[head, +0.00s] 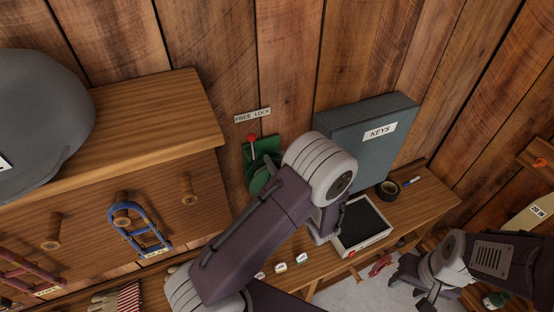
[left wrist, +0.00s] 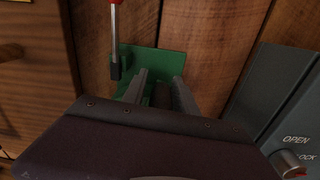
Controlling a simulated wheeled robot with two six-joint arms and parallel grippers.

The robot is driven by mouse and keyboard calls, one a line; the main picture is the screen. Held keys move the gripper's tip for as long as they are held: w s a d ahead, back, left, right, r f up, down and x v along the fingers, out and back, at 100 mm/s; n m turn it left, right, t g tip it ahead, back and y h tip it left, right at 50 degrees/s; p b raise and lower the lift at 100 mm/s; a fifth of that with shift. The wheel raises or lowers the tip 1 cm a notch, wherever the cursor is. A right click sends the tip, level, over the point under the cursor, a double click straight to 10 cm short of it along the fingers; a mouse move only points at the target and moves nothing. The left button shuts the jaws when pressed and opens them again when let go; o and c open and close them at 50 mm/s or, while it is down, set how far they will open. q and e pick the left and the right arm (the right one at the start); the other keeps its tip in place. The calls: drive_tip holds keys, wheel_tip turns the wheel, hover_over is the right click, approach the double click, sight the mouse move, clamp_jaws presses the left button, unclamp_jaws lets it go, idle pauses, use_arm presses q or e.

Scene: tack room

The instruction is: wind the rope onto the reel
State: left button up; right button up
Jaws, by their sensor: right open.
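The green reel (head: 262,168) is on the plank wall below a "FREE LOCK" label, partly covered by my left arm. A lever with a red knob (head: 251,138) stands at its top. In the left wrist view, the reel's green plate (left wrist: 153,62) is behind my left gripper (left wrist: 160,86). Its two fingers are apart, with a dark rod-like part between them; I cannot tell whether they touch it. My left fingers are hidden in the head view. My right gripper (head: 422,290) is open at the lower right, away from the reel. I cannot make out the rope.
A grey "KEYS" box (head: 366,125) is close to the right of the reel. A wooden cabinet (head: 150,180) with pegs is at the left. A bench (head: 418,195) below holds a black-lined tray (head: 362,222), a tape roll (head: 388,190) and a marker (head: 411,182).

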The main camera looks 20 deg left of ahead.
use_arm(q)
clamp_jaws()
drive_tip(key=shift+a, duration=0.1)
idle(1.1)
